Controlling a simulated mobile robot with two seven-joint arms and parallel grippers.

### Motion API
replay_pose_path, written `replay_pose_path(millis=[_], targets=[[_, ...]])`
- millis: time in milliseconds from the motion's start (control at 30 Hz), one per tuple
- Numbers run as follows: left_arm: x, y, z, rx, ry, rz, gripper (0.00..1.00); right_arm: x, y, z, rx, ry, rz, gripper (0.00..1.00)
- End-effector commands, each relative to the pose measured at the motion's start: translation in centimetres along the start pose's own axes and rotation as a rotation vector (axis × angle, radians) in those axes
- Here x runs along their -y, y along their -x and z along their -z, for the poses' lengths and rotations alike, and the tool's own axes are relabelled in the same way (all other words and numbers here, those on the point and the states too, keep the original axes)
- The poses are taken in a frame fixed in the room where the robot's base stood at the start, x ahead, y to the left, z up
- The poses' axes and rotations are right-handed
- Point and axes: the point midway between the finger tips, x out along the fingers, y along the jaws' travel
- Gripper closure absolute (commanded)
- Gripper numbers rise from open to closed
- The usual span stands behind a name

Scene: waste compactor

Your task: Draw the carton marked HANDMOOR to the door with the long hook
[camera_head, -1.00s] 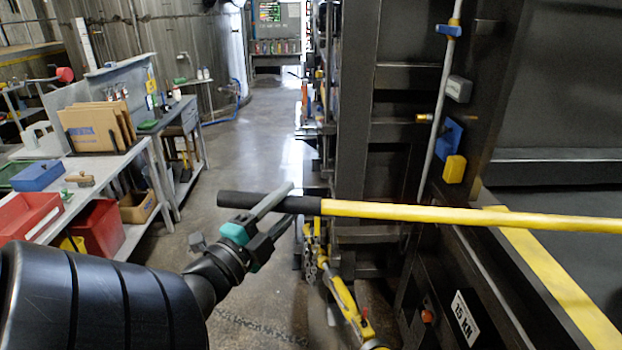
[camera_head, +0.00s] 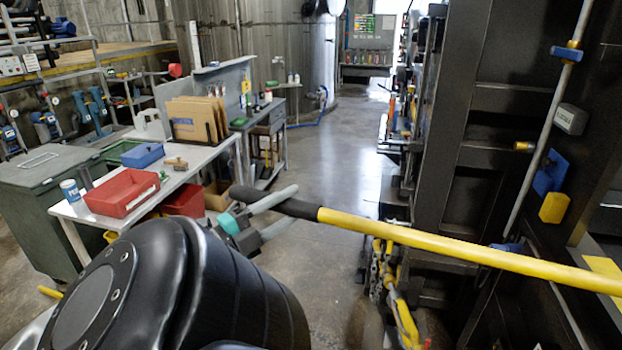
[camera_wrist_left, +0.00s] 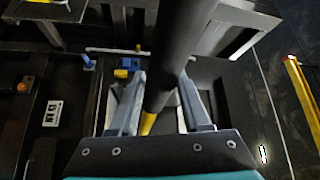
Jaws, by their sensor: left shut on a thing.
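The long hook's shaft (camera_head: 450,245) is a yellow pole with a black grip (camera_head: 290,205) at its near end. My left gripper (camera_head: 282,208) is shut around the black grip. In the left wrist view the dark grip (camera_wrist_left: 182,45) lies between the two fingers (camera_wrist_left: 162,108), with a bit of yellow below. The pole runs right and slightly down, across the front of the dark machine, and leaves the frame. Its hook end is out of view. The carton marked HANDMOOR is not seen in any view. My right gripper is not in view.
The dark compactor frame (camera_head: 495,130) stands close on the right, with a blue and a yellow block (camera_head: 554,207) on it. Yellow fittings with chains (camera_head: 395,300) hang below the pole. A workbench (camera_head: 190,180) with red bins stands left. The aisle floor (camera_head: 340,150) between is clear.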

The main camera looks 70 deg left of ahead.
Motion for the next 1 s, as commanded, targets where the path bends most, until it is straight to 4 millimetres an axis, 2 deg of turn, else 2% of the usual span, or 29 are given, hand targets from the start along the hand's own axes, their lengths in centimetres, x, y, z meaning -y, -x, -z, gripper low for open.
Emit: replay_pose_path(millis=[433, 1000], targets=[[1.8, 3.8, -5.1, 0.002, 0.01, 0.005, 1.0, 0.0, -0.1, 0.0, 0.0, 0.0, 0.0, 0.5], [3.9, 8.6, -11.6, 0.0, 0.008, 0.005, 1.0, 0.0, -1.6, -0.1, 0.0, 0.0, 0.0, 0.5]])
